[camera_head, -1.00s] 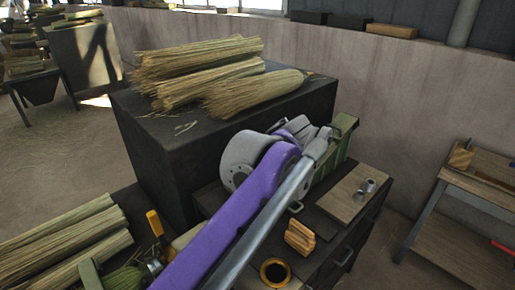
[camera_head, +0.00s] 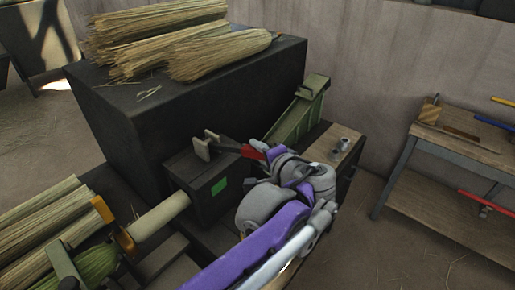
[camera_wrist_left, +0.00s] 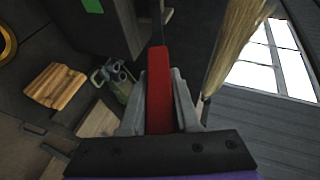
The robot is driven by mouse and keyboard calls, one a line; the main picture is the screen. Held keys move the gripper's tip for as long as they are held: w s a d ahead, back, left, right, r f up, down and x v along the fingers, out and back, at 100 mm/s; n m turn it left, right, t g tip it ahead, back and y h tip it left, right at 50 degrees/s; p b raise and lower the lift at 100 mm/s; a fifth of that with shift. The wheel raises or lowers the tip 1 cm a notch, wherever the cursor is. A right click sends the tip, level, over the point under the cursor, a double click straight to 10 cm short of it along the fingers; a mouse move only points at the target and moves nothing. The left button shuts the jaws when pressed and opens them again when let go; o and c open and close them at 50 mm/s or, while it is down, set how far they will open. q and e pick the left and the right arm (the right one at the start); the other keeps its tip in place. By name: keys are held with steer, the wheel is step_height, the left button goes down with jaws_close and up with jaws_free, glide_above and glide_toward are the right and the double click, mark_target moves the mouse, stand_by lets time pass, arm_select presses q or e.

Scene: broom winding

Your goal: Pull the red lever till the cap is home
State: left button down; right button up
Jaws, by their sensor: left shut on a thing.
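The red lever (camera_head: 236,149) sticks out over a dark machine block (camera_head: 200,183) with a green square on its face. In the left wrist view the red lever (camera_wrist_left: 158,85) runs up between the two grey fingers. My left gripper (camera_head: 262,153) is shut on it near its right end. A pale plate (camera_head: 201,149) stands at the lever's left side. A pale wooden handle (camera_head: 158,216) lies between the block and an orange piece (camera_head: 103,210) by the green-bound broom head (camera_head: 95,262). I cannot tell which part is the cap. My right gripper is not in view.
Straw bundles (camera_head: 170,37) lie on a large dark box behind the block. More straw (camera_head: 40,220) lies at the left. A green chute (camera_head: 298,112) rises behind my gripper. A wooden bench (camera_head: 455,146) stands at the right; floor between is clear.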

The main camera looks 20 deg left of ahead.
arm_select(q)
steer(key=c, duration=0.6)
jaws_free()
steer(key=shift+c, duration=0.2)
steer(key=v, duration=1)
steer(key=shift+s+d+r, duration=0.2)
steer(key=shift+s, duration=0.1)
